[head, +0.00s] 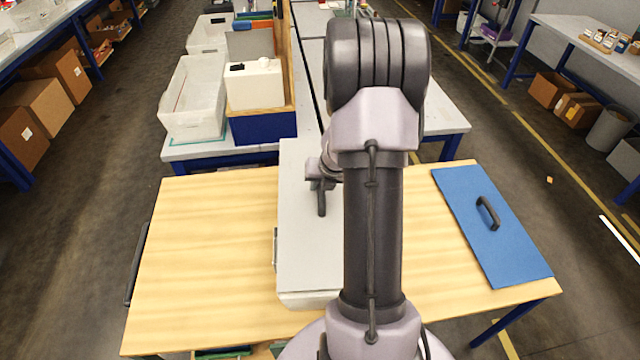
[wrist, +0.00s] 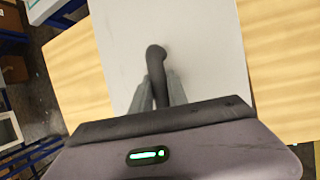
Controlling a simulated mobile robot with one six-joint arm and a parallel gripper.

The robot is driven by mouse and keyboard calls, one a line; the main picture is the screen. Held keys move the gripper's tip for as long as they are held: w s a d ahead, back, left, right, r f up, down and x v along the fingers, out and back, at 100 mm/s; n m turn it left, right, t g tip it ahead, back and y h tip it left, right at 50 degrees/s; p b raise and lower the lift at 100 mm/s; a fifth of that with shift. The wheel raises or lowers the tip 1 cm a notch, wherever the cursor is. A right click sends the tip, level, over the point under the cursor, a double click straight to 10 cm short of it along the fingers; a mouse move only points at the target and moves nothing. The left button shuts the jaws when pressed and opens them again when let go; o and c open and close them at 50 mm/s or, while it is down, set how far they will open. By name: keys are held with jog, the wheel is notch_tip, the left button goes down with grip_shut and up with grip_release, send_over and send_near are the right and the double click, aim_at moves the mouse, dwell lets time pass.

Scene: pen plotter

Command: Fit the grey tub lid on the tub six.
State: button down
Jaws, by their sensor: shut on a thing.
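The grey tub lid (head: 305,240) is a flat pale panel with a dark bar handle (head: 321,203). It lies over a whitish tub (head: 306,301), whose front edge shows below the lid; no number can be read on it. My gripper (head: 322,184) is shut on the lid's handle. In the wrist view my gripper (wrist: 159,95) has one finger on each side of the dark handle (wrist: 156,65), with the pale lid (wrist: 205,50) beneath. My arm hides the lid's right side. I cannot tell whether the lid is fully seated on the tub.
The wooden table (head: 200,250) is bare on the left. A blue lid (head: 510,250) with a black handle lies flat at its right end. Behind stands a grey bench (head: 205,150) with a white bin (head: 195,95) and a blue-and-wood box (head: 262,126).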

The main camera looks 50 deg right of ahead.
jog(key=c, duration=1.2)
grip_release()
jog(key=p+v, duration=0.9)
jog(key=v, duration=0.8)
jog(key=shift+r, duration=0.25)
jog(key=shift+a, duration=0.1)
